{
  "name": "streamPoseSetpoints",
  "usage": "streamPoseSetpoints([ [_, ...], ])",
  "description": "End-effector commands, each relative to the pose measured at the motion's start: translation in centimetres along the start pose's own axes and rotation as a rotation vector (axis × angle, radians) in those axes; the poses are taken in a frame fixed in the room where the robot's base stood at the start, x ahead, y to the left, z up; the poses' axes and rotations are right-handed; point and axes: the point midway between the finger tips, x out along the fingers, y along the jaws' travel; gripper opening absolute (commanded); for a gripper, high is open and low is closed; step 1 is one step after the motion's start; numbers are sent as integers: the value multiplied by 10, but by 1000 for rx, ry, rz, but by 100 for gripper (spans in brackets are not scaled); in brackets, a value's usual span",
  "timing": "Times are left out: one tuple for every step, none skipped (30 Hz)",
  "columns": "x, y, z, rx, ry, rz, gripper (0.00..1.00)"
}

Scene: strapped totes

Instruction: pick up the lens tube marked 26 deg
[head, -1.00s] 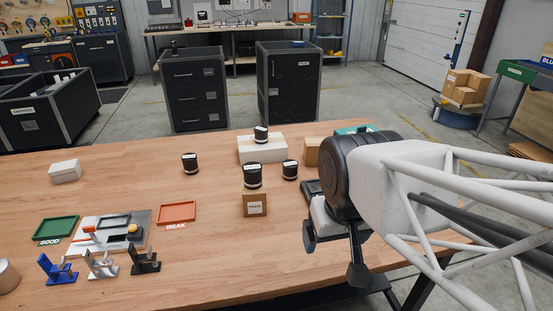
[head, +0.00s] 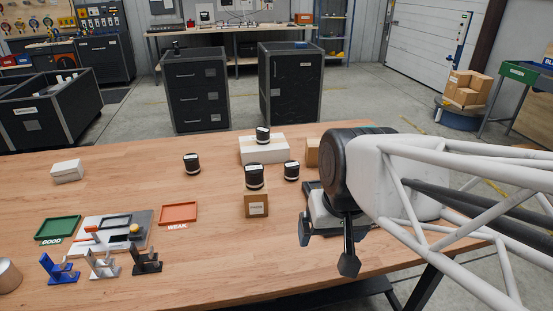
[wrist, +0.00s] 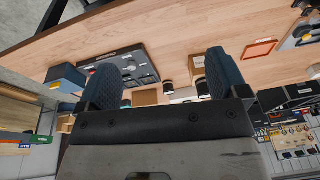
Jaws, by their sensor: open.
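Several black lens tubes with white bands and white top labels are on or above the wooden table. One tube (head: 192,164) stands alone at left centre. Another (head: 263,135) is on a white box. The labels are too small to read, so I cannot tell which is marked 26 deg. My gripper (head: 326,246) is open and empty, to the right and nearer than the tubes. In the wrist view the gripper's fingers (wrist: 160,78) are spread, with tubes beyond them.
The white box (head: 265,151) and cardboard box (head: 257,206) stand among the tubes. A green tray (head: 57,229), an orange tray (head: 179,213) and small stands (head: 103,265) are at left. A dark case (wrist: 130,62) lies near my gripper. The front middle of the table is clear.

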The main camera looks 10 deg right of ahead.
Motion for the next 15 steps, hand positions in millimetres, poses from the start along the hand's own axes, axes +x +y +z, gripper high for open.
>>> streamPoseSetpoints([
  [3, -2, -6, 28, -13, -16, 92],
  [4, -3, -10, 49, -20, -30, 92],
  [6, -6, -16, 81, -29, -49, 92],
  [8, -7, -21, 106, -38, -64, 92],
  [10, -9, -26, 133, -47, -80, 92],
  [13, -12, -33, 171, -59, -103, 92],
  [15, -14, -39, 202, -70, -121, 92],
  [17, -16, -45, 232, -79, -139, 92],
  [20, -18, -53, 275, -93, -163, 92],
  [22, -20, -60, 307, -102, -181, 92],
  [25, -21, -66, 339, -113, -198, 92],
  [29, -24, -74, 381, -127, -222, 92],
  [31, -25, -81, 414, -137, -240, 92],
  [34, -26, -88, 446, -148, -257, 92],
  [37, -28, -97, 490, -160, -280, 92],
])
